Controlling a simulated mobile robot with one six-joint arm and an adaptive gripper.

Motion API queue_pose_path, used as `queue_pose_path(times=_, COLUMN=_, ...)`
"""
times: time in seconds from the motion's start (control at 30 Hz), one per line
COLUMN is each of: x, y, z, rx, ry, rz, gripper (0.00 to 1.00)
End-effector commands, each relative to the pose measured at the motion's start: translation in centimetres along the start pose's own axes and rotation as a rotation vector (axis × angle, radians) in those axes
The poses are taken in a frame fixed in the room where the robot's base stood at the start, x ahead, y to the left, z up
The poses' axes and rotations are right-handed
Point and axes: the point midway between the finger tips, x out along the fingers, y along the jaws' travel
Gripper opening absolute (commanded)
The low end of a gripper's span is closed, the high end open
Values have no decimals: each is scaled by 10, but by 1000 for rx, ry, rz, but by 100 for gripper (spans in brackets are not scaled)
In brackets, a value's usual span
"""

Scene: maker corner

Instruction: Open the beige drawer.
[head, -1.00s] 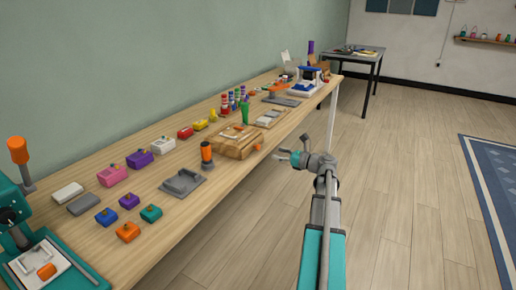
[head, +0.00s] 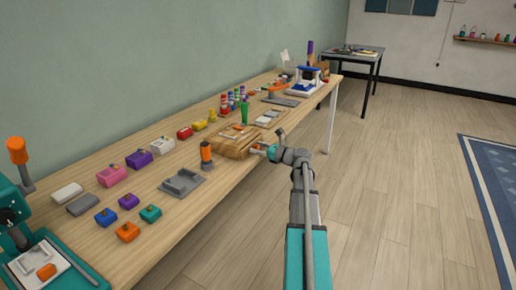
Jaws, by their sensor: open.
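A low wooden box (head: 230,146) in beige tones sits near the front edge of the workbench, left of my gripper. It is the only beige drawer-like thing I can pick out. A small orange part shows at its right end, partly covered by my gripper. My gripper (head: 261,149) is open, with its fingers at that right end, pointing left. I cannot tell whether the fingers touch the orange part or stand around it. No gap showing a pulled-out drawer is visible.
The long workbench (head: 150,198) holds an orange-and-black cylinder (head: 206,155) just left of the box, a grey tray (head: 181,183), coloured blocks, and a green upright piece (head: 244,112) behind. The floor (head: 385,200) right of my arm is clear.

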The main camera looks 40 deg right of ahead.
Motion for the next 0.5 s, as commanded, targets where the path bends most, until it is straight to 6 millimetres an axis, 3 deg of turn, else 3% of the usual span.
queue_pose_path(times=0.1, x=0, y=0, z=0, rx=0, ry=0, rz=1, gripper=71)
queue_pose_path(times=0.5, x=1, y=0, z=0, rx=0, ry=0, rz=2, gripper=0)
